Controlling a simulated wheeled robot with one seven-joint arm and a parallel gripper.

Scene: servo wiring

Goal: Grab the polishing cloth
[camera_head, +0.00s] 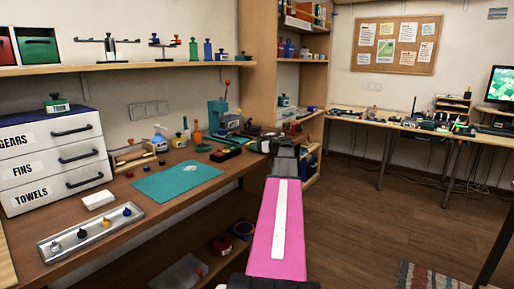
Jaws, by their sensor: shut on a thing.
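My gripper (268,144) is at the far end of my pink arm, over the right end of the wooden workbench (150,225). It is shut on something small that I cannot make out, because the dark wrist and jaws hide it. I cannot pick out a polishing cloth for certain. A small white flat block (98,199) lies on the bench at the left, well apart from my gripper. A small pale item (216,167) lies on a teal mat (175,182).
A drawer unit (52,160) labelled GEARS, FINS and TOWELS stands at the left. A metal tray (92,232) with several knobs is in front. Tools and bottles line the bench's back. A shelf tower (262,60) rises behind my gripper. The floor at right is mostly clear.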

